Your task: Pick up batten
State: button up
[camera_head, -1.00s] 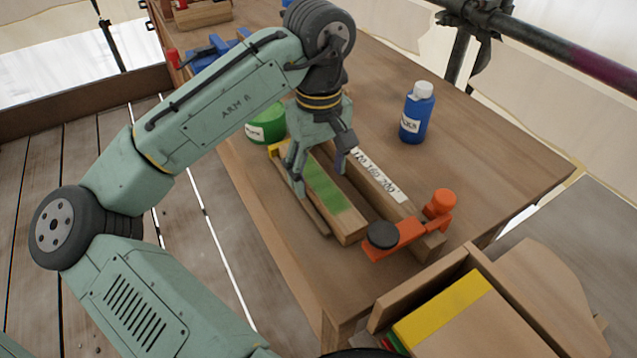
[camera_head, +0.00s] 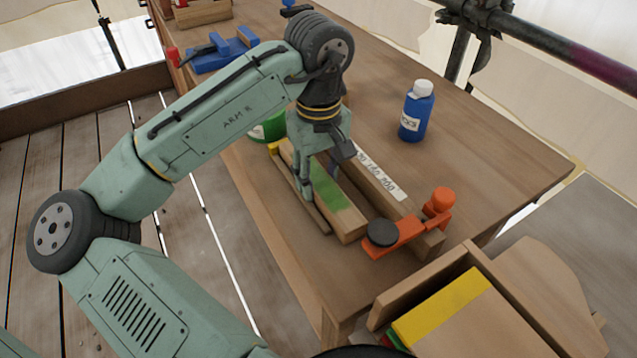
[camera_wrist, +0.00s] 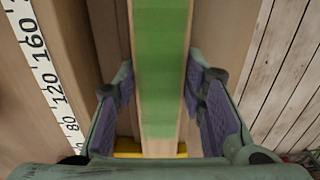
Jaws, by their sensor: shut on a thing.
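The batten (camera_head: 330,193) is a long wooden bar with a green band on its top face. It lies on the workbench, between a ruled wooden rail and a thin wooden strip. My gripper (camera_head: 324,174) is over the batten from above, one finger on each side, and is shut on it around the green part. In the wrist view the batten (camera_wrist: 162,70) runs lengthwise between the two purple finger pads of my gripper (camera_wrist: 161,95). I see no clear lift off the bench.
The ruled rail (camera_head: 375,178) lies right beside the batten, with an orange clamp (camera_head: 405,236) at its near end. A blue bottle (camera_head: 416,113) stands behind to the right. A green can (camera_head: 266,127) is close behind my gripper. An open wooden box (camera_head: 398,300) is at the front.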

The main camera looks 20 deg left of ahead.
jog(key=c, duration=0.4)
jog(key=shift+r, duration=0.1)
